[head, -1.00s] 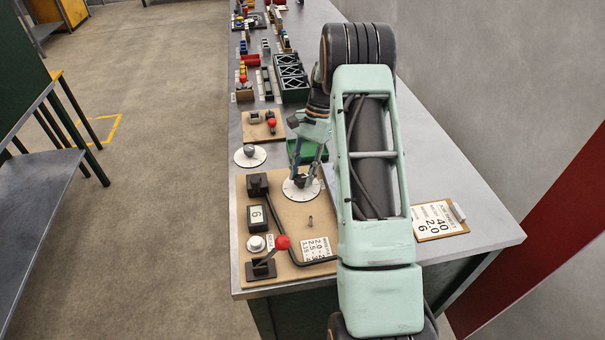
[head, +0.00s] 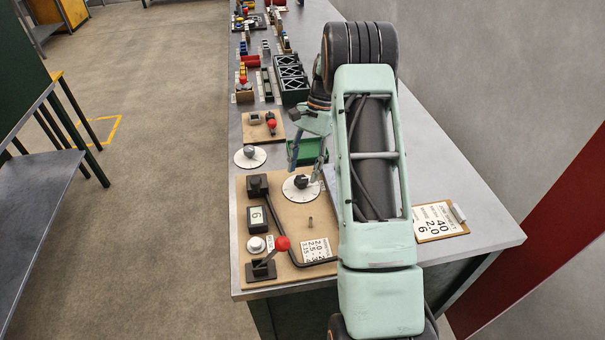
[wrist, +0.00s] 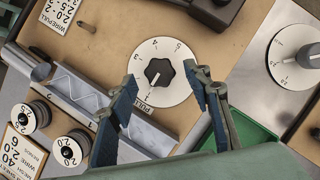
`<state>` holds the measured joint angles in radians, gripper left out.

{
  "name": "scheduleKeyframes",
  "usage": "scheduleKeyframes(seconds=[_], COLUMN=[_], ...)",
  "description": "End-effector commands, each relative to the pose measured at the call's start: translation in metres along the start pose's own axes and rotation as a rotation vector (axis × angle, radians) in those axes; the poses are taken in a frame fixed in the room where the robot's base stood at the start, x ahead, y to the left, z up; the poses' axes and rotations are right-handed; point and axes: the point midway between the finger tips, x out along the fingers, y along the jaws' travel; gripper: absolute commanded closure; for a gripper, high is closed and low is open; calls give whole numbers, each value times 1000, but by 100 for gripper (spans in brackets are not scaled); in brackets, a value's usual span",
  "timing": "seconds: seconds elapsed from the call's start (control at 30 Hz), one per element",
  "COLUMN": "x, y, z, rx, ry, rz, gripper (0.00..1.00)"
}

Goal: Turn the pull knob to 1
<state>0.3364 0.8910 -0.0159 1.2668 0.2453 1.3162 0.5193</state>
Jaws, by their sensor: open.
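The pull knob (wrist: 158,72) is a black lobed knob on a white numbered dial (wrist: 180,92), with the word PULL at its edge. In the wrist view its white pointer line aims down and left, towards the 1 side of the dial. In the head view the knob (head: 301,182) stands on the board, clear of the fingers. My gripper (wrist: 162,78) is open, with one finger on each side of the knob in the wrist view. In the head view my gripper (head: 306,174) hangs above the dial, and nothing is between its fingers.
A second white dial (head: 250,157) lies behind the board. A red-ball lever (head: 283,243), a display reading 6 (head: 259,217) and a bent black bar (head: 283,228) are on the board. A green tray (head: 300,150) is behind. A clipboard (head: 440,222) lies at right.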

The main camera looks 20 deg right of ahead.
Motion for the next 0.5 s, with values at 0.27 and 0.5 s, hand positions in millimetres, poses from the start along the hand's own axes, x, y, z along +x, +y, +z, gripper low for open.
scheduleKeyframes(seconds=[0.27, 0.5], x=[-62, -92], y=[0, 0], z=[-1, -1], rx=[0, 0], ry=[4, 1], rz=[-3, -1], gripper=[55, 55])
